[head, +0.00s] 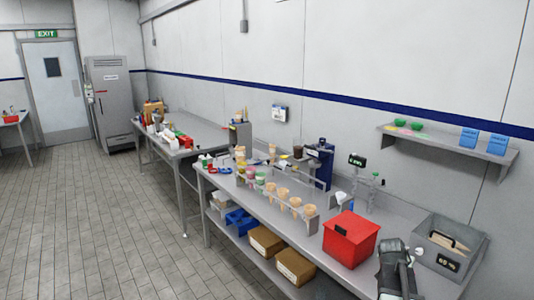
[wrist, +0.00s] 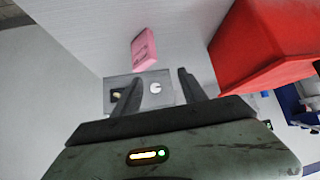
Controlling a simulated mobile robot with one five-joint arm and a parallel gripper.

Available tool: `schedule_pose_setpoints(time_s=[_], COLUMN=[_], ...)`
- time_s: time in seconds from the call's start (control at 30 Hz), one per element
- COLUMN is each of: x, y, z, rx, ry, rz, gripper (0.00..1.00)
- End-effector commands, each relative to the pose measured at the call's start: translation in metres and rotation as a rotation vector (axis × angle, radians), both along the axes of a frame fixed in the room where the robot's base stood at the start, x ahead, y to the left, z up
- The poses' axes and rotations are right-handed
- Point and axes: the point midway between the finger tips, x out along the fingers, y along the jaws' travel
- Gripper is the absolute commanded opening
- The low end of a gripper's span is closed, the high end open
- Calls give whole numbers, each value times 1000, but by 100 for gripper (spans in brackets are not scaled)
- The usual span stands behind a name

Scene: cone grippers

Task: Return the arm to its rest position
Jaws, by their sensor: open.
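In the wrist view my gripper (wrist: 158,92) is open, with its two dark fingers apart and nothing between them. A grey panel with a round white part (wrist: 155,87) shows beyond the fingertips; I cannot tell how far off it is. In the head view my arm (head: 396,268) stands at the bottom right, in front of the bench, between the red box and the grey bin. I cannot make out the fingers there.
A red box (head: 351,236) stands left of my arm; a red surface (wrist: 265,45) fills the wrist view's upper right. A grey bin (head: 450,240) is on the right. Cones in a rack (head: 309,211) stand farther left. A pink block (wrist: 143,49) shows in the wrist view. Open floor (head: 90,220) lies left.

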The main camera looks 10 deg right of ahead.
Motion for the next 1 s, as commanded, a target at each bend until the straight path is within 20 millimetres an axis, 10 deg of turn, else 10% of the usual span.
schedule_pose_setpoints(time_s=[0.27, 0.4, 0.53, 0.7, 1.0], x=[26, -2, -56, -119, -127], y=[161, 278, 354, 377, 380], z=[-19, -42, -60, -68, -68], rx=[84, 161, 238, 332, 331], ry=[85, 254, 457, 684, 733], rz=[208, 394, 572, 736, 791], gripper=[50, 50, 50, 50, 50])
